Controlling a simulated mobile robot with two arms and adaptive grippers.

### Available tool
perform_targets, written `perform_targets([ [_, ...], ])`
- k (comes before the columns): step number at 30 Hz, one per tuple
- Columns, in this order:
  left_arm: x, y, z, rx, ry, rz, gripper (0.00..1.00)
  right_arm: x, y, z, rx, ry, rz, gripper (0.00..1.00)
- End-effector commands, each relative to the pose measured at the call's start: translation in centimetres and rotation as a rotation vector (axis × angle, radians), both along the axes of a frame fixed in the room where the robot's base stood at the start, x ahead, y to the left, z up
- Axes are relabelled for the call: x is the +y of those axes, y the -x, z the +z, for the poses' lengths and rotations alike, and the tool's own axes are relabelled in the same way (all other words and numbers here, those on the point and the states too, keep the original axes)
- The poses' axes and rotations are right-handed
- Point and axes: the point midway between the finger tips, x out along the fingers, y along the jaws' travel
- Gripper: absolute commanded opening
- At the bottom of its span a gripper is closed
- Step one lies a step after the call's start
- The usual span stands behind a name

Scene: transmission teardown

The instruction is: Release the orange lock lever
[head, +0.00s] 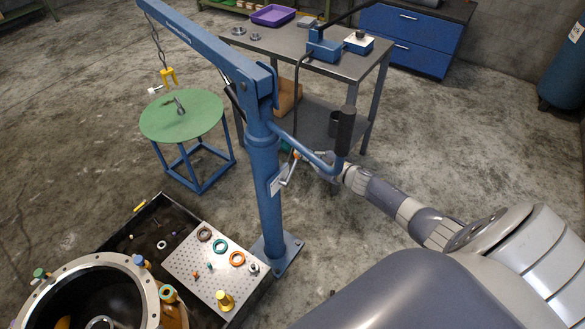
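A blue crane (263,165) stands upright on a base plate, with a boom reaching to the upper left. A small orange piece (297,154), perhaps the lock lever, shows beside its column near a silver crank (287,178); it is too small to make out its position. A blue bar runs from the column to a black upright grip (345,130). My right gripper (328,163) is at the bar's end just below that grip, partly hidden by the bar. I cannot tell if it touches anything or whether its fingers are open. My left gripper is out of view.
A yellow hook (168,77) hangs from the boom above a green round table (160,119). A grey workbench (285,43) stands behind the crane. A perforated plate (188,262) with rings and a large open housing (70,269) are at lower left. Floor right of the bench is clear.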

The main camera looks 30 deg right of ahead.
Motion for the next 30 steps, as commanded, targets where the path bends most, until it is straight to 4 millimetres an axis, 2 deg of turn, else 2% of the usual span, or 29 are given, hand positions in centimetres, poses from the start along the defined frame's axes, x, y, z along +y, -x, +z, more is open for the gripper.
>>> perform_targets([
  [6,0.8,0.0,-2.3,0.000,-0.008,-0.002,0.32,-2.3,-1.0,-1.9,0.077,-0.184,0.000,0.00],
  [13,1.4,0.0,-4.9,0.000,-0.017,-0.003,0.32,-3.7,-1.7,-3.8,0.149,-0.361,0.002,0.00],
  [21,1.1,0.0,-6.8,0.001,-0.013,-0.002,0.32,-4.3,-1.9,-5.2,0.144,-0.357,0.003,0.00],
  [30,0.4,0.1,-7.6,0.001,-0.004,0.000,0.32,-4.5,-2.0,-5.8,0.144,-0.355,0.002,0.00],
])
